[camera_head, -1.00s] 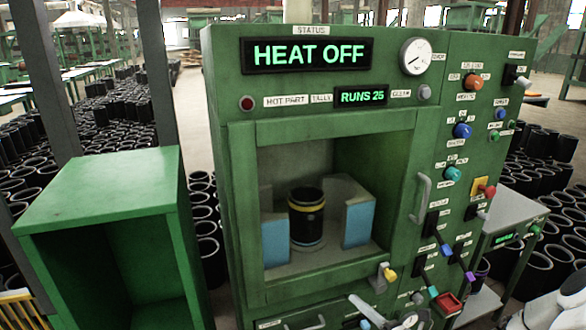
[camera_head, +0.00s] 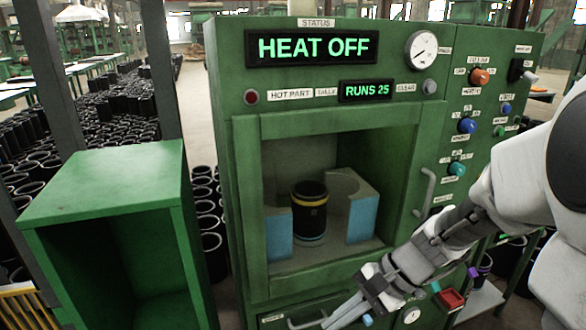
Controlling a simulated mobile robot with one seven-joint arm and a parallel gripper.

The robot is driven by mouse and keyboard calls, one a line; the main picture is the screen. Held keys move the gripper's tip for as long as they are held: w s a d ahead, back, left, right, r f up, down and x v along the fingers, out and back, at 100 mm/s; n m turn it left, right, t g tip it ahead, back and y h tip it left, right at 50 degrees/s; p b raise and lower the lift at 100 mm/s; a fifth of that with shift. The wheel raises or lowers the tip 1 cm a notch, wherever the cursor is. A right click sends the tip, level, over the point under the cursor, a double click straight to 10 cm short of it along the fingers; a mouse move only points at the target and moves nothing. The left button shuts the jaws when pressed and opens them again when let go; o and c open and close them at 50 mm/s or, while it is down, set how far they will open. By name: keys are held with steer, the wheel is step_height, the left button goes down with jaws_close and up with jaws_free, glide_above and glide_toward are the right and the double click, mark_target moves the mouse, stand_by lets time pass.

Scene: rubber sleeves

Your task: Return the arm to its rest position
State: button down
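My gripper (camera_head: 352,308) is at the lower middle of the head view, in front of the lower part of the green machine (camera_head: 236,200). My white and grey arm (camera_head: 450,235) reaches in from the right and covers part of the control panel. The fingers point down and left; whether they are apart or together is not clear. A black sleeve with a yellow band (camera_head: 309,212) stands upright in the machine's open chamber, between two blue-and-grey blocks (camera_head: 350,205), clear of my gripper.
The status display (camera_head: 312,46) reads HEAT OFF, and the tally (camera_head: 366,91) reads RUNS 25. An open green cabinet (camera_head: 110,200) stands at the left. A vertical handle (camera_head: 425,192) is beside the chamber. Many black sleeves (camera_head: 110,105) stand on the floor behind.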

steer(key=s+d+r+n+t+h, duration=0.6)
steer(key=s+r+n, duration=0.3)
steer(key=r+n, duration=0.2)
steer(key=shift+d+r+h, duration=0.4)
steer(key=shift+r+h, duration=0.5)
steer(key=shift+r, duration=0.05)
